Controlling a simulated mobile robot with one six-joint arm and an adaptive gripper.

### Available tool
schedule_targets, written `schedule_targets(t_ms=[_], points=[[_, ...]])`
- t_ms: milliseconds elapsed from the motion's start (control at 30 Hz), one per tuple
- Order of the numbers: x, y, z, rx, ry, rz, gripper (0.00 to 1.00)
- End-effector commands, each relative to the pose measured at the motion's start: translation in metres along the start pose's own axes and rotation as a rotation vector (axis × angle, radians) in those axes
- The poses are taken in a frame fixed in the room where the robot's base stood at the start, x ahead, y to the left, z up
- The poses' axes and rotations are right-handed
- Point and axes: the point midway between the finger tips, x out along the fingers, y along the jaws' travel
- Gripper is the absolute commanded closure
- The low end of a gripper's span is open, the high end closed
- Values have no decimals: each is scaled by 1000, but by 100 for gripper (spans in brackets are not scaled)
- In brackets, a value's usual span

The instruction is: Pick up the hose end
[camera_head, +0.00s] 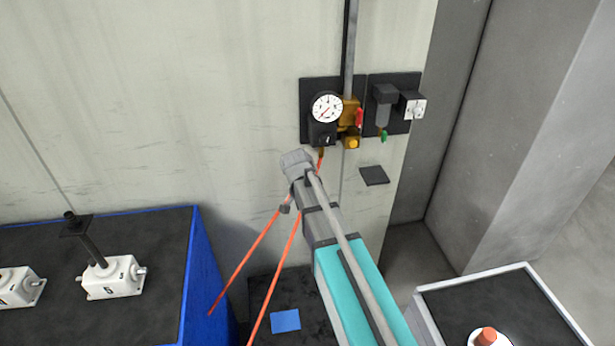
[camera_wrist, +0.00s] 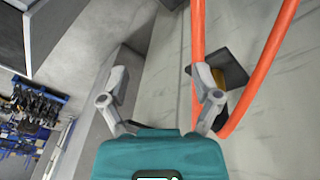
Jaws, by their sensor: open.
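The hose also shows in the wrist view (camera_wrist: 263,70) as a loop at the right, by the right finger. My gripper (camera_wrist: 161,84) is open, with nothing between its fingers. In the head view my arm hides the middle of the hose and the gripper's fingers cannot be made out. I cannot tell which part is the hose end.
A round gauge (camera_head: 327,107) and a yellow valve (camera_head: 352,142) sit on a dark wall plate above my arm. A blue-sided bench (camera_head: 191,262) with white screw jacks (camera_head: 112,278) stands left. A white-rimmed table (camera_head: 470,281) is at lower right.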

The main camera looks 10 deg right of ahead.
Motion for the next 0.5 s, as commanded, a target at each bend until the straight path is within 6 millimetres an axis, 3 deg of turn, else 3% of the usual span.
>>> schedule_targets(t_ms=[33,100,500], points=[[-21,-11,-13,41,12,6,19],[-35,-21,-23,110,31,14,19],[-105,-74,-73,452,135,30,19]])
